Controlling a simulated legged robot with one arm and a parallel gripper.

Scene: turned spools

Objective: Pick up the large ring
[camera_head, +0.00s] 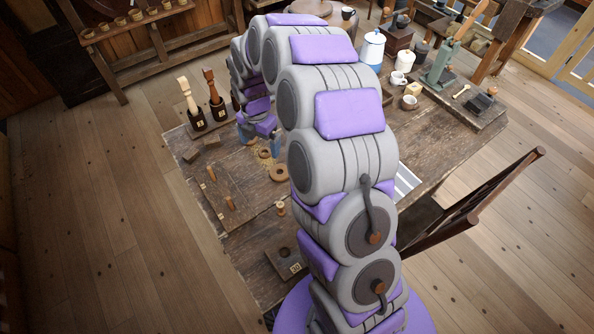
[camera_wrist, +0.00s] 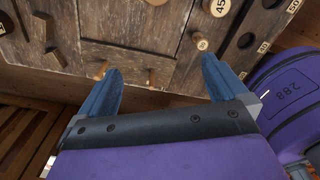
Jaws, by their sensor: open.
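The large ring is most likely the tan wooden ring (camera_head: 272,177) lying flat on the worn wooden table in the head view, with a dark hole in its middle. A smaller tan piece (camera_head: 264,153) lies just beyond it. My gripper (camera_head: 260,137) is open, its blue fingers a little beyond the two pieces; I cannot tell its height. I cannot make out the large ring in that view.
A board with upright pegs (camera_head: 230,203) is at the table's left, a small spool (camera_head: 281,208) nearer. A block with a hole (camera_head: 285,262) is at the near edge. Two dark-based posts (camera_head: 217,112) stand at the back left. Cups and canisters (camera_head: 373,48) crowd the back right.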

